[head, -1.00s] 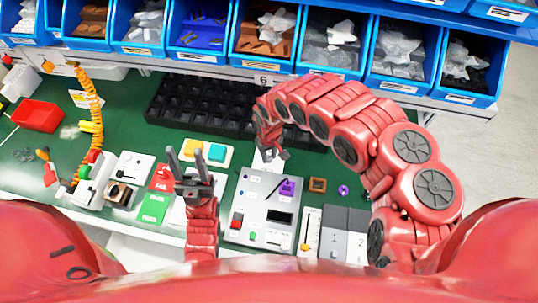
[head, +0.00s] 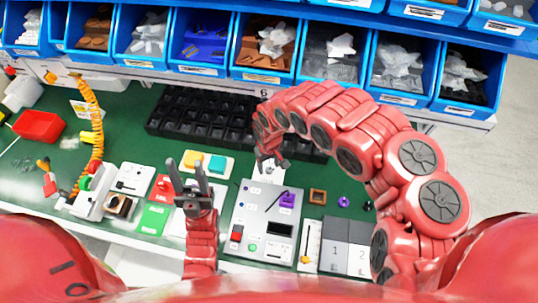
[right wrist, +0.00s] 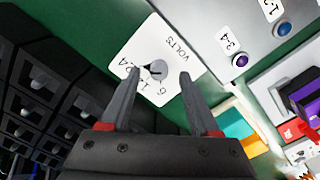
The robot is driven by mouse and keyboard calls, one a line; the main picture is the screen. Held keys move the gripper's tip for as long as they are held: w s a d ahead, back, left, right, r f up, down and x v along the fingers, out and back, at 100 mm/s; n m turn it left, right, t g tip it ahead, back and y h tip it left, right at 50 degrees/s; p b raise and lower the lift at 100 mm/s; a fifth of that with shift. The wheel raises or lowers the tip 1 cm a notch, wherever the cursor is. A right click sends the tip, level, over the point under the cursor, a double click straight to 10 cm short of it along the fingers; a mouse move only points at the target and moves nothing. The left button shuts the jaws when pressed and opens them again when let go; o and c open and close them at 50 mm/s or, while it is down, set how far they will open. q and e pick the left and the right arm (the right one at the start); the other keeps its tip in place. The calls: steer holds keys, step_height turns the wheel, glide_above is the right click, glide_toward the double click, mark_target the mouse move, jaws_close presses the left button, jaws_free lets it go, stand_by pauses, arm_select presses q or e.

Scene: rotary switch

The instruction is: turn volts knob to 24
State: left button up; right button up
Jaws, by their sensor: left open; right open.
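The volts knob (right wrist: 157,69) is a grey round knob with a dark pointer, on a white card (right wrist: 187,42) marked VOLTS with numbers around it. In the right wrist view my right gripper (right wrist: 158,74) is open, with its fingertips to either side of the knob; I cannot tell whether they touch it. In the head view the right gripper (head: 272,165) is over the white card (head: 262,174), and the knob is hidden. My left gripper (head: 193,168) is open and empty, left of the grey panel.
A grey panel (head: 254,223) with switches and a purple part stands in front of the card. A black grid tray (head: 170,118) lies behind it. Blue bins (head: 213,75) line the back shelf.

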mark_target(269, 169)
step_height(269, 169, up, 10)
steer(key=p, duration=0.2)
steer(key=shift+r, duration=0.2)
steer(key=shift+f, duration=0.1)
stand_by(0.4)
